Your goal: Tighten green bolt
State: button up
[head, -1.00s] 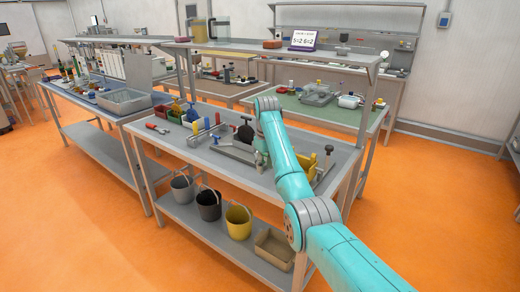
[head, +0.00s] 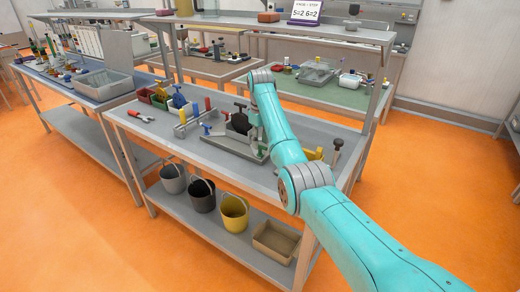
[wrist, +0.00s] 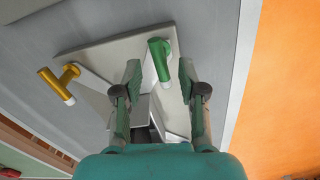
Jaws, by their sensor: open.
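The green bolt (wrist: 161,60) has a thick green cross-handle and a pale tip. In the wrist view it lies between the two separated fingers of my open gripper (wrist: 160,74); I see no clear contact with either finger. The yellow bolt (wrist: 58,82), with a similar handle, is to the left. In the head view the grey fixture (head: 228,143) sits on the workbench, with a small green part (head: 261,151) under my wrist. My arm hides part of the fixture there.
A dark upright post (head: 336,148) stands right of my arm. Several buckets, including a yellow one (head: 234,213), and a tan tray (head: 277,241) are on the lower shelf.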

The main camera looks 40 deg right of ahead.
aim_at(260, 148)
jog(key=shift+f, duration=2.05)
